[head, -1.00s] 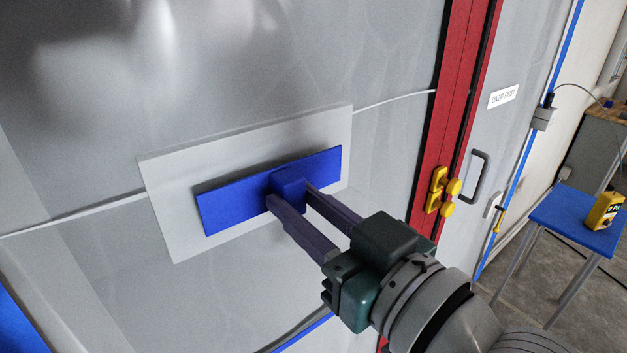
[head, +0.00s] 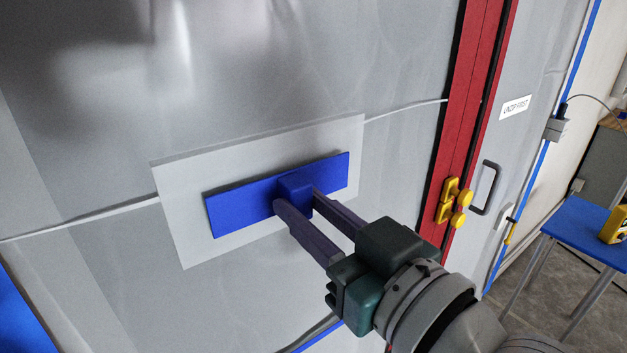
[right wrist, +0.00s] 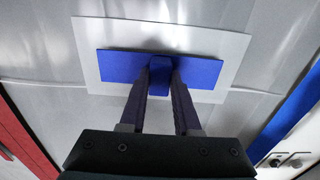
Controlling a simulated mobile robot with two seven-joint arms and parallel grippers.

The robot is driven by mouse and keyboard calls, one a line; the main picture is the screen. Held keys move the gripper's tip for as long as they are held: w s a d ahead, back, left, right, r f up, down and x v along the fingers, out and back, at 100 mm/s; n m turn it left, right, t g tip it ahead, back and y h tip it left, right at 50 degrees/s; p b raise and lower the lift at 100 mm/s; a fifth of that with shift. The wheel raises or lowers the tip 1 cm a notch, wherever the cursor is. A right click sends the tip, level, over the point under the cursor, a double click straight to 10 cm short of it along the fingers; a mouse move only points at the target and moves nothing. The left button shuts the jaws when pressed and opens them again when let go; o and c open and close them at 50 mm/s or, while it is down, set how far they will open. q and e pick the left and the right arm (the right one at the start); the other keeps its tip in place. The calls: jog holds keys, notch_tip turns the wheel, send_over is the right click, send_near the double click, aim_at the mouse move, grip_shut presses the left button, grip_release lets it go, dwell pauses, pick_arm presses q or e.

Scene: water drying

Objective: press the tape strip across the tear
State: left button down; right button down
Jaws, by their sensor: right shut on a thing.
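A blue tape strip (head: 240,207) lies at a slant in front of a pale grey rectangular patch (head: 180,190) on the grey plastic sheet. A raised blue block (head: 296,187) stands at the strip's middle. My right gripper (head: 295,198) is shut on this block, one finger on each side; the right wrist view also shows the fingers around it (right wrist: 159,88). The strip looks close to or against the patch; I cannot tell whether it touches. A thin pale line (head: 80,222), perhaps the tear, runs across the sheet to both sides of the patch. My left gripper is not in view.
A red vertical strip (head: 470,110) with yellow pulls (head: 452,203) runs right of the patch. Beyond it are a dark handle (head: 486,187), a white label (head: 515,107) and a blue stool (head: 585,229) with a yellow device (head: 614,227).

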jog(key=shift+w+a, duration=0.3)
jog(key=shift+w, duration=0.15)
dwell(0.5)
jog(key=c, duration=0.5)
grip_release()
jog(key=shift+c, duration=0.2)
